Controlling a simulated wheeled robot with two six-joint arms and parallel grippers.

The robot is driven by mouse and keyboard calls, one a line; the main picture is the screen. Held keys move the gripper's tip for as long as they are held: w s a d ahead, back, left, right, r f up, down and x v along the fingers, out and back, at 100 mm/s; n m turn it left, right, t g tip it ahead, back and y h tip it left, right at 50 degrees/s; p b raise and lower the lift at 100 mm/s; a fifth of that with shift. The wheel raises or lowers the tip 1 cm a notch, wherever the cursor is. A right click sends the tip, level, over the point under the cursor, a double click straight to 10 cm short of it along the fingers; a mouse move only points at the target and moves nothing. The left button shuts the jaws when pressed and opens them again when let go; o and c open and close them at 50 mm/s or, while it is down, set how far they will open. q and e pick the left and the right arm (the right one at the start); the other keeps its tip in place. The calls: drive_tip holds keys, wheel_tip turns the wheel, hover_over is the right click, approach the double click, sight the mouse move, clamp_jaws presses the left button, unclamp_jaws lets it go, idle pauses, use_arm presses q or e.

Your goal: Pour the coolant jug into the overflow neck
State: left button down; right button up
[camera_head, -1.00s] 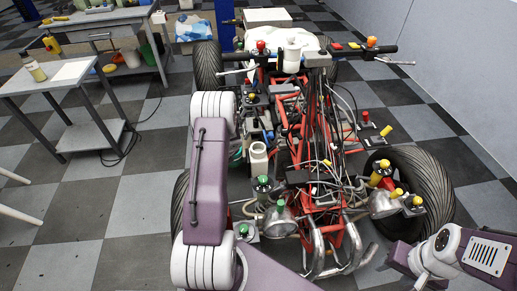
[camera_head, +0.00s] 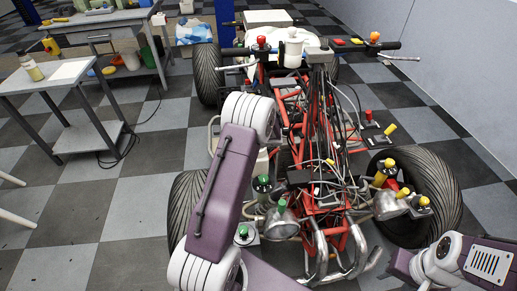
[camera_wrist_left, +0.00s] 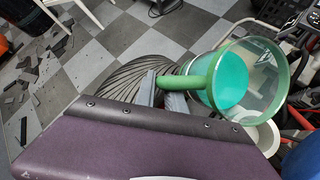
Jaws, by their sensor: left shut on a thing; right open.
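The coolant jug (camera_wrist_left: 262,78) is a translucent green vessel with teal liquid inside, tilted in the left wrist view. My left gripper (camera_wrist_left: 172,90) is shut on its green handle, with the fingers partly hidden by my purple wrist. A white round opening, seemingly the overflow neck (camera_wrist_left: 262,138), shows just below the jug and is partly covered by it. I cannot tell whether they touch. In the head view my left arm hides jug, neck and left gripper. My right gripper (camera_head: 428,270) is at the lower right, open; its fingers are hard to make out.
The stripped quad (camera_head: 330,170) fills the middle, with red frame tubes, cables and handlebars. Tyres (camera_head: 427,190) stand at its sides. A grey cart (camera_head: 66,88) and a workbench (camera_head: 100,18) are at the left. The checkered floor between cart and quad is clear.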

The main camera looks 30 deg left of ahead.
use_arm(q)
drive_tip(key=shift+w+d+r, duration=0.1)
drive_tip(key=shift+d+r, duration=0.15)
drive_tip(key=shift+r, duration=0.4)
drive_tip(key=shift+w+d+r+y, duration=0.15)
drive_tip(key=shift+d+r+y, duration=0.1)
drive_tip(key=shift+r+y, duration=0.3)
drive_tip(key=shift+f+g+b, duration=0.1)
drive_tip(key=shift+g+b, duration=0.2)
drive_tip(key=shift+b, duration=0.15)
drive_tip(key=shift+w+d+y+b, duration=0.15)
drive_tip(key=shift+d+y+b, duration=0.2)
drive_tip(key=shift+y+b, duration=0.75)
drive_tip(key=shift+d+r+m+g+y+b, duration=0.25)
drive_tip(key=shift+r+g+y+b, duration=0.4)
drive_tip(key=shift+b, duration=0.85)
idle(0.9)
drive_tip(key=shift+w+d+r+y+b, duration=0.15)
drive_tip(key=shift+y+b, duration=0.15)
drive_tip(key=shift+b, duration=0.8)
idle(1.7)
